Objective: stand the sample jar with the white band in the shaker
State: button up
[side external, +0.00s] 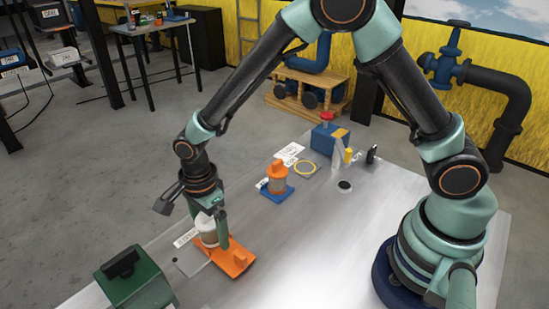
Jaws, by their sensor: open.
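A pale, whitish jar (207,232) stands upright at the back left end of an orange base (236,260). I cannot clearly make out a white band on it. My gripper (208,219) points down over this jar, with its fingers open on either side of it; the gripper hides the jar's top. I cannot tell for certain which base is the shaker.
A dark green box (136,283) stands at the front left. The bench (320,245) is clear in the middle.

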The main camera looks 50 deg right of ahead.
notch_tip(320, 180, up, 11)
jog(key=shift+r, duration=0.2)
jog(key=shift+d+r, duration=0.1)
jog(key=shift+r, duration=0.45)
jog(key=s+d+r+n+t, duration=0.2)
jog(key=s+d+r+n, duration=0.2)
jog(key=d+n, duration=0.5)
jog(key=s+d+r+n+t, duration=0.3)
jog(key=s+d+r+n, duration=0.2)
jog(key=d+n, duration=0.4)
jog(key=shift+s+d+r+t, duration=0.3)
jog(key=shift+d+r, duration=0.15)
jog(key=shift+d, duration=0.2)
